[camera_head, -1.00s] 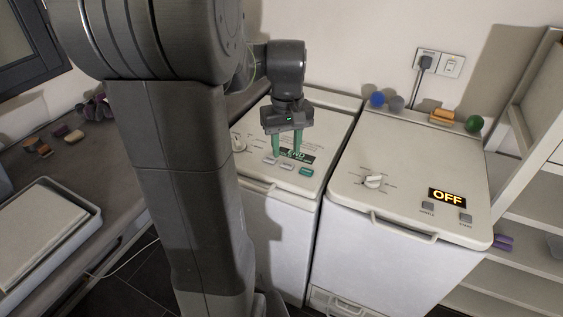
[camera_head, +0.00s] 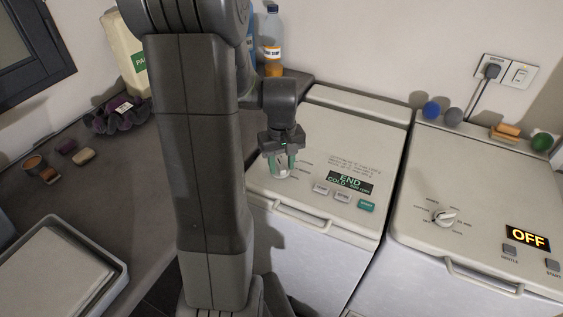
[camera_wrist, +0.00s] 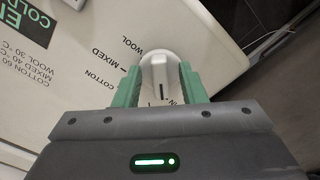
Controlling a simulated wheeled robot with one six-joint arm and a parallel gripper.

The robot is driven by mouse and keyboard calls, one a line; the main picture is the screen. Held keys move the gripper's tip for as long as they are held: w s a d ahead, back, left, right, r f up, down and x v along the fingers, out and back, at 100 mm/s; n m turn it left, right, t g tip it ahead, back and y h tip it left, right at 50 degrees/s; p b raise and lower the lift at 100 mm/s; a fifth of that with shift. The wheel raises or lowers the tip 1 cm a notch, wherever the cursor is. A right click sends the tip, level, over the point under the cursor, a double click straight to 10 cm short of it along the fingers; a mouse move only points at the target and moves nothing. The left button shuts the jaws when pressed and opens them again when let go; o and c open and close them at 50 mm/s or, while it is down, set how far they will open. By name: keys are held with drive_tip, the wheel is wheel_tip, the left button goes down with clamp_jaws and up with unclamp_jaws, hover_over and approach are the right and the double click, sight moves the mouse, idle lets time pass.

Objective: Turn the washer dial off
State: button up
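The washer (camera_head: 318,218) is the left white top-loader. Its display (camera_head: 350,182) reads END and COLD. Its round white dial (camera_head: 281,173) is at the left of the top panel. My gripper (camera_head: 281,165) points down at the dial, its green fingers open, one on each side. In the wrist view the dial (camera_wrist: 160,66) shows between the fingertips of my gripper (camera_wrist: 162,82), with a dark mark on its face. MIXED, WOOL and COTTON labels are printed around it. The fingers and palm hide some labels, and I cannot tell whether the fingers touch the dial.
The dryer-like right machine (camera_head: 472,262) has its own dial (camera_head: 444,216) and a display (camera_head: 527,238) reading OFF. Washer buttons (camera_head: 343,197) lie right of the gripper. A bottle (camera_head: 271,45) stands behind, and a counter with a tray (camera_head: 112,283) is at left.

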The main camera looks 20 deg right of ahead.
clamp_jaws()
drive_tip(key=m, duration=0.4)
drive_tip(key=shift+w+a+m, duration=0.1)
drive_tip(key=shift+a+m, duration=0.05)
drive_tip(key=shift+m, duration=0.15)
drive_tip(key=shift+a+m, duration=0.1)
drive_tip(key=shift+m, duration=1.9)
drive_tip(key=shift+w+m, duration=0.1)
drive_tip(key=shift+m, duration=0.2)
unclamp_jaws()
